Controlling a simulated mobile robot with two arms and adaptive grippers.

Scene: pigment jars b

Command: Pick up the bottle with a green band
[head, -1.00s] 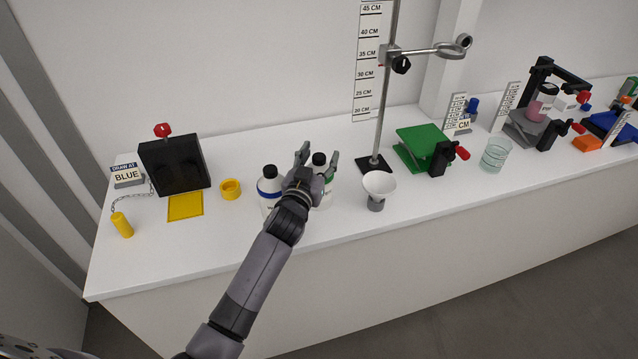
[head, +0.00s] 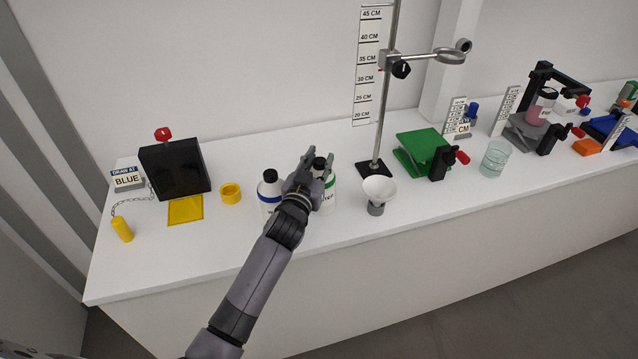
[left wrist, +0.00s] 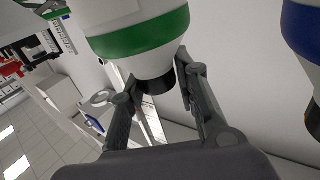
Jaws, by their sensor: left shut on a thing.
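The bottle with a green band (head: 328,189) is white with a black cap and stands on the white counter, partly hidden by my gripper in the head view. In the left wrist view its green band (left wrist: 140,34) and black cap fill the upper middle, between the two fingers. My left gripper (head: 318,166) is shut on this bottle at its cap and neck end. A second white bottle with a blue band (head: 269,187) stands just to its left, close to the gripper; its blue band (left wrist: 303,32) shows at the right in the left wrist view. My right gripper is not in view.
A white funnel (head: 378,189) and a stand with a metal rod (head: 384,110) are to the right. The counter's front strip is clear.

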